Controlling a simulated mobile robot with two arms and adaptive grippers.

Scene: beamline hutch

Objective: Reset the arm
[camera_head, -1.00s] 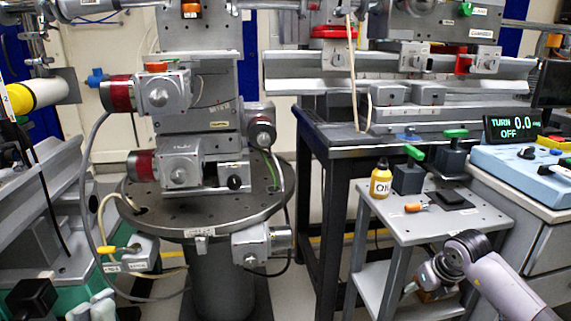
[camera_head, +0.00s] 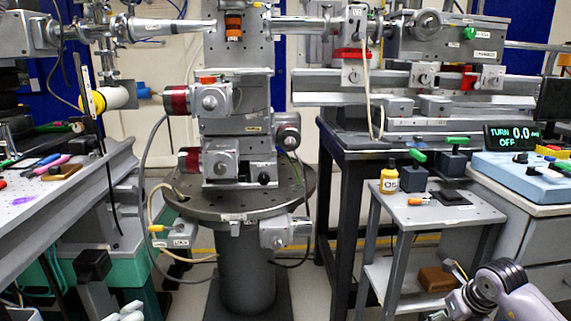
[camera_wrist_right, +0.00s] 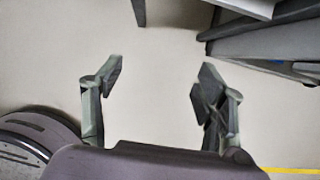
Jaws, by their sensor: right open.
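My right arm (camera_head: 500,285) comes in at the bottom right of the head view, low in front of the grey side cart.
A grey cart (camera_head: 440,216) at right carries a yellow bottle (camera_head: 389,178) and green-handled tools. A brown block (camera_head: 437,279) lies on its lower shelf. A round pedestal table (camera_head: 240,200) bears the motor stages. A blue control box (camera_head: 525,172) stands right.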

